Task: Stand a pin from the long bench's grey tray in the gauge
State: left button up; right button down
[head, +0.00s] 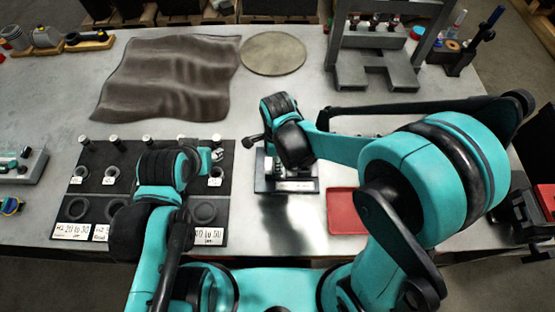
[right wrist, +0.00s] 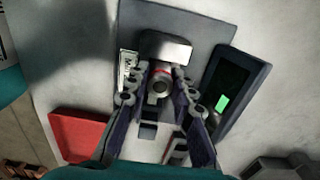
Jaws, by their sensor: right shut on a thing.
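The gauge (head: 265,186) stands on the bench in front of me, partly covered by my right arm. In the right wrist view it has a dark base plate (right wrist: 213,20), a metal block (right wrist: 166,48) and a display with a green patch (right wrist: 222,103). My right gripper (right wrist: 160,92) is directly over the gauge, with its fingers closed around a small round pin (right wrist: 160,86), seen end-on with a reddish ring behind it. I cannot tell whether the pin touches the gauge.
The dark board (head: 84,205) at left carries upright pins, rings and white labels. A grey tray-like holder (head: 22,168) is at the left edge. A red tray (head: 343,212) lies right of the gauge. A crumpled cloth (head: 165,75), round disc (head: 273,53) and grey press frame (head: 376,75) are farther back.

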jog(key=c, duration=0.8)
grip_release()
jog(key=shift+r, duration=0.1)
jog(key=shift+r+p, duration=3.1)
jog(key=shift+r, duration=0.85)
